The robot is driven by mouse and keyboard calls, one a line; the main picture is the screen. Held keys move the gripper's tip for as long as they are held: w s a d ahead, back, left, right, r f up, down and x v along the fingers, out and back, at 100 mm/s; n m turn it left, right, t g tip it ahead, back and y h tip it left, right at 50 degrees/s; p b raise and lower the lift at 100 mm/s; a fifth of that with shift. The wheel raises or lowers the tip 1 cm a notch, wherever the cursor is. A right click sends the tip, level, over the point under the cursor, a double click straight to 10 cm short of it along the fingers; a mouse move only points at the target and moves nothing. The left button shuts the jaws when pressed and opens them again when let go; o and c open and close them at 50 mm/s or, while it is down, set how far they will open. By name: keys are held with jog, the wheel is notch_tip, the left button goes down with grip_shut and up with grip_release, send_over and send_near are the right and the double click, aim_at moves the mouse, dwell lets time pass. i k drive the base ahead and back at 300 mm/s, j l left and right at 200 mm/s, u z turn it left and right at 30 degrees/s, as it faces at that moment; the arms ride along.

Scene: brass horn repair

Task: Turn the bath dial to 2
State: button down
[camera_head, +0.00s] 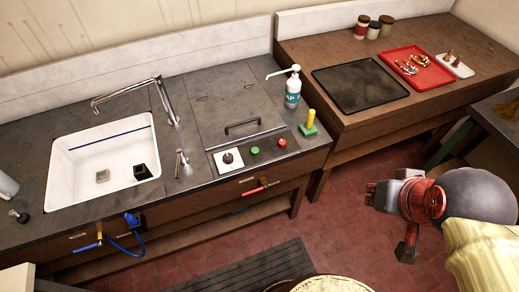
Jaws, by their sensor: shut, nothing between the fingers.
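The bath dial (228,158) is a dark round knob on a white square plate, at the left end of the control panel on the counter's front part. Its markings and pointer are too small to read. A green button (254,150) and a red button (282,143) sit to its right on the same panel. My gripper (369,193) is at the right, over the red tiled floor, well away from the dial. It points left and is shut and empty.
A white sink (104,191) with a tap lies left of the panel. A handled lid (215,105) and a soap bottle (292,92) stand behind it. A red-handled valve (262,188) sticks out below. A yellow peg on a green base (309,124) is at the counter's right end. Floor between is clear.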

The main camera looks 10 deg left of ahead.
aim_at(228, 159)
jog(key=j+u, duration=0.15)
jog(key=u, duration=0.2)
jog(key=j+u, duration=0.1)
jog(key=u, duration=0.25)
jog(key=j+u, duration=0.15)
jog(key=u, duration=0.2)
jog(key=i, duration=0.4)
